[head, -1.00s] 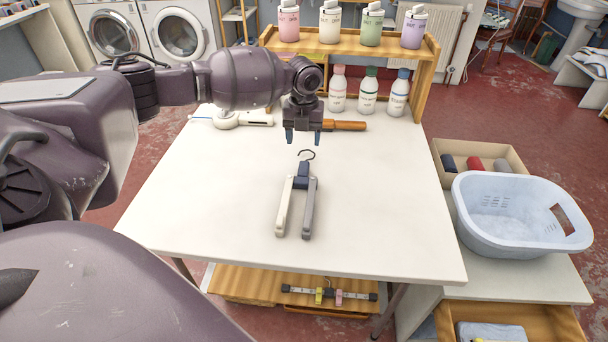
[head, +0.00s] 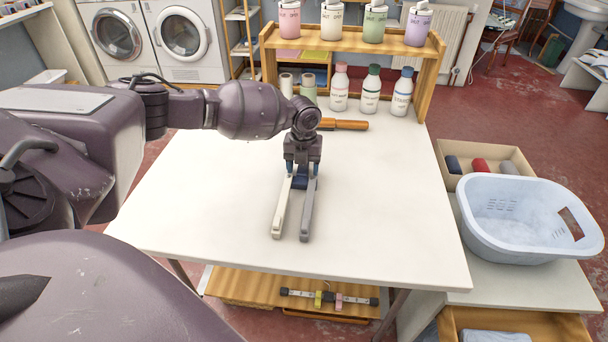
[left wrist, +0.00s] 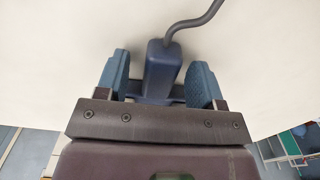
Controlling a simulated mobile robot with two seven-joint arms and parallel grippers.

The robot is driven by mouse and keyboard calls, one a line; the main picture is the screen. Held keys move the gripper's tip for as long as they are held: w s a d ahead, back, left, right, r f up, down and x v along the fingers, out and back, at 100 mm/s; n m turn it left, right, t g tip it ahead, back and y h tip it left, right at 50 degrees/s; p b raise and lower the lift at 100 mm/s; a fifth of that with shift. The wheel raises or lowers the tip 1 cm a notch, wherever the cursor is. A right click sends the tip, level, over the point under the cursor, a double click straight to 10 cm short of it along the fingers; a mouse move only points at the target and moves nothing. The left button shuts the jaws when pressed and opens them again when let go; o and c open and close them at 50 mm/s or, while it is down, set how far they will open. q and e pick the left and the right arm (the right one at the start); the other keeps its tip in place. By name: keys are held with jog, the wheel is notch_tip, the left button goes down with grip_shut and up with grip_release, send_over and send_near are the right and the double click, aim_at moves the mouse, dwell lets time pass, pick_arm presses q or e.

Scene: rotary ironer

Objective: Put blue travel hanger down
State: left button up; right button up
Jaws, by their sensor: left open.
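The travel hanger lies folded on the white table (head: 220,205), with one cream arm (head: 282,212) and one grey arm (head: 308,215) pointing toward the front edge. Its blue hub (left wrist: 157,72) and grey hook (left wrist: 192,25) show in the left wrist view; in the head view the hook is hidden behind my gripper. My left gripper (head: 301,170) is open over the hub. In the left wrist view its two blue fingertips (left wrist: 159,62) stand either side of the hub, with a gap on each side. My right gripper is not in view.
An orange-handled tool (head: 343,125) lies behind the hanger. Several bottles (head: 371,92) stand under a wooden shelf (head: 350,45) at the back. A pale blue basket (head: 515,240) and a box of rolls (head: 520,160) are at right. The table's left, right and front areas are clear.

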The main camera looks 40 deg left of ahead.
pick_arm(q)
jog(key=shift+c, duration=0.3)
jog(key=c, duration=1)
